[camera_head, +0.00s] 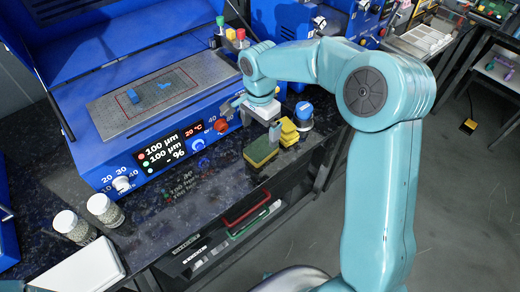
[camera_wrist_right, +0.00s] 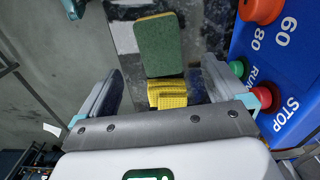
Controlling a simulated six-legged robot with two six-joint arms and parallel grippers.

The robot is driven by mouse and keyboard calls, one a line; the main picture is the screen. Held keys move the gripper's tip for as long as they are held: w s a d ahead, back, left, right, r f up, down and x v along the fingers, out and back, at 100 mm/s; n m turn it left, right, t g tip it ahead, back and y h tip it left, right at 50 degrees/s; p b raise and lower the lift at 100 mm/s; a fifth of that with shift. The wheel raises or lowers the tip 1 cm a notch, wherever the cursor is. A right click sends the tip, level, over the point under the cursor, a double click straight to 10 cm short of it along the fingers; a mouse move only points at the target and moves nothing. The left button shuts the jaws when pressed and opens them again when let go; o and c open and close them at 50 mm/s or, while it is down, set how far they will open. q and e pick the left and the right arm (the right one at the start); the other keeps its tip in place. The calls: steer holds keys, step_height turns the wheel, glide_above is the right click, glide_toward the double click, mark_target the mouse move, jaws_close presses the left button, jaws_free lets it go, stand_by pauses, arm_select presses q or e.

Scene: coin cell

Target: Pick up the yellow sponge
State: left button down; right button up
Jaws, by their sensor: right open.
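A sponge with a green top and yellow sides (camera_head: 261,152) lies on the dark bench, near its front edge. Beside it, to the right, is a small stack of yellow sponges (camera_head: 289,131). My right gripper (camera_head: 256,116) is above the bench, just behind these sponges, and is open. In the right wrist view the jaws (camera_wrist_right: 160,72) are apart with nothing held. The green-topped sponge (camera_wrist_right: 160,45) lies beyond the fingertips, and the yellow pieces (camera_wrist_right: 168,94) show between the fingers, partly hidden by the gripper body. My left gripper is not in view.
A blue machine (camera_head: 150,150) with knobs and buttons stands left of the sponges; its Stop button (camera_wrist_right: 262,96) is close to the right finger. A blue-topped container (camera_head: 304,112) stands right of the stack. Two jars (camera_head: 104,209) stand at the front left.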

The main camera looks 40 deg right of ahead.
mark_target(261, 148)
steer(key=shift+s+f, duration=0.15)
steer(key=shift+f, duration=0.35)
steer(key=shift+s+f, duration=0.15)
steer(key=shift+f, duration=0.35)
steer(key=shift+w+d+f, duration=0.1)
steer(key=shift+w+f, duration=0.05)
steer(key=shift+f, duration=1.3)
steer(key=shift+w+d+f, duration=0.1)
steer(key=shift+f, duration=1.3)
steer(key=c, duration=1.1)
